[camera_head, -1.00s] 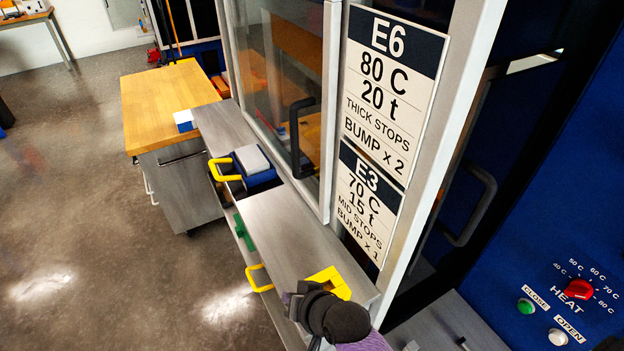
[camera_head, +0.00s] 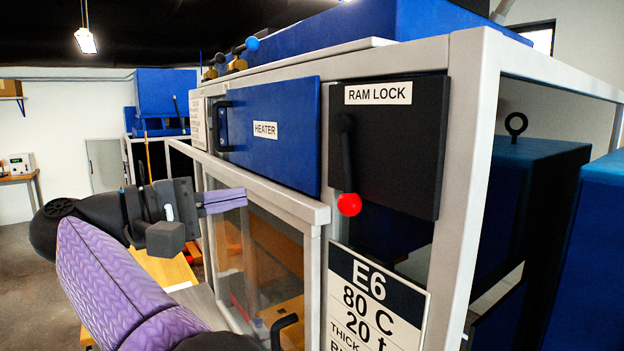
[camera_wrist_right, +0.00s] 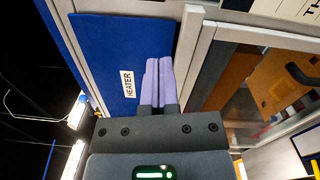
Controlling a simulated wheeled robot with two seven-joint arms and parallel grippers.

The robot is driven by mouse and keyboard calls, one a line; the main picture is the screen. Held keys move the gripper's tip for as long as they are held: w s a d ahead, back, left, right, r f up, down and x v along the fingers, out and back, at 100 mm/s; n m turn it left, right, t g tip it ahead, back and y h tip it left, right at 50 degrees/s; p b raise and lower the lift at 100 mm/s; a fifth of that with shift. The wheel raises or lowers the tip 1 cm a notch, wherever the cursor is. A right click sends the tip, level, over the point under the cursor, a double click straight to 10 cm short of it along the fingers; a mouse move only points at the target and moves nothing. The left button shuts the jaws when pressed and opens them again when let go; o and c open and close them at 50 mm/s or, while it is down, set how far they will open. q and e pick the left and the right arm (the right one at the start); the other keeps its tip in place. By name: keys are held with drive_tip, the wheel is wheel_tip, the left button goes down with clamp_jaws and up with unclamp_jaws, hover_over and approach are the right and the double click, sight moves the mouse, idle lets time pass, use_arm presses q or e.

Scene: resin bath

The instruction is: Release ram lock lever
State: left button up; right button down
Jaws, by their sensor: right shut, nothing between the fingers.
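The ram lock lever (camera_head: 345,160) is a black arm with a red ball knob (camera_head: 349,205) at its lower end. It hangs almost straight down on a black panel (camera_head: 410,150) labelled RAM LOCK, at the upper right of the machine front in the head view. My right gripper (camera_head: 224,198) is shut and empty, its purple fingers pressed together. It is left of the lever and clear of it, in front of the frame below the blue HEATER panel (camera_head: 295,140). The right wrist view shows the closed fingers (camera_wrist_right: 159,82) beside the HEATER panel; the lever is out of that view. My left gripper is not in view.
The HEATER panel has a black handle (camera_head: 222,126) at its left edge. Below is a glazed door with a dark handle (camera_head: 285,325). An E6 sign (camera_head: 375,290) is under the RAM LOCK panel. A wooden table (camera_head: 160,268) stands at the lower left.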

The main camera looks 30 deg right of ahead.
drive_tip(key=shift+s+m, duration=0.25)
drive_tip(key=shift+m, duration=0.05)
drive_tip(key=b, duration=0.2)
approach(342, 184)
drive_tip(key=w+d, duration=0.4)
drive_tip(key=d, duration=0.2)
drive_tip(key=s, duration=0.3)
drive_tip(key=shift+d+r, duration=0.2)
drive_tip(key=shift+d, duration=0.1)
drive_tip(key=shift+s+d, duration=0.15)
drive_tip(key=shift+s, duration=0.2)
